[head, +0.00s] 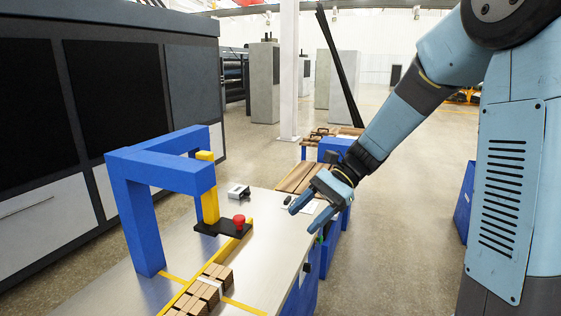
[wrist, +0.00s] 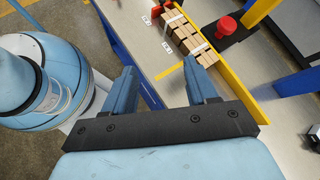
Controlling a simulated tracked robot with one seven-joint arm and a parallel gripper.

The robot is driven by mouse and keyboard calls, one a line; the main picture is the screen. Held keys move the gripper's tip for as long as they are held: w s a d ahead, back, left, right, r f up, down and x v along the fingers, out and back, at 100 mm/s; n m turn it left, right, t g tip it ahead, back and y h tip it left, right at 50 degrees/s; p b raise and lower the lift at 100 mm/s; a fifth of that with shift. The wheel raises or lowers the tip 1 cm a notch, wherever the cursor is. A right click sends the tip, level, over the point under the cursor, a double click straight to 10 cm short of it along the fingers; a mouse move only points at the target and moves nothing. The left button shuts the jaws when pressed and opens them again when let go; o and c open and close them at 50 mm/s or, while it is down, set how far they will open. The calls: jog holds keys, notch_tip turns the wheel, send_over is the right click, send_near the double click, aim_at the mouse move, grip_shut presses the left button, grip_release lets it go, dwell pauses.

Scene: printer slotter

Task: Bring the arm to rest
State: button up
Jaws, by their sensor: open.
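My gripper (head: 301,217) is open and empty in the head view. It hangs over the right edge of the metal table (head: 255,284), with my arm reaching down to it from the upper right. In the wrist view the two blue fingers of my gripper (wrist: 165,92) stand apart with nothing between them. The table edge and the floor show beyond them.
A blue frame (head: 138,215) with a yellow post (head: 209,196) stands on the table. A red button (head: 239,221) sits on a black plate beside it. Brown blocks (head: 214,276) line a yellow rail. Open floor lies right of the table.

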jog(key=s+d+r+n+t+h, duration=0.4)
jog(key=s+d+t+h, duration=0.1)
jog(key=s+d, duration=0.2)
jog(key=s+d+r+n+t+h, duration=0.4)
jog(key=s+d, duration=0.3)
jog(key=d, duration=0.3)
jog(key=shift+s+r+n+t+h, duration=0.3)
jog(key=shift+s+t+h, duration=0.1)
jog(key=shift+t, duration=0.5)
dwell(0.9)
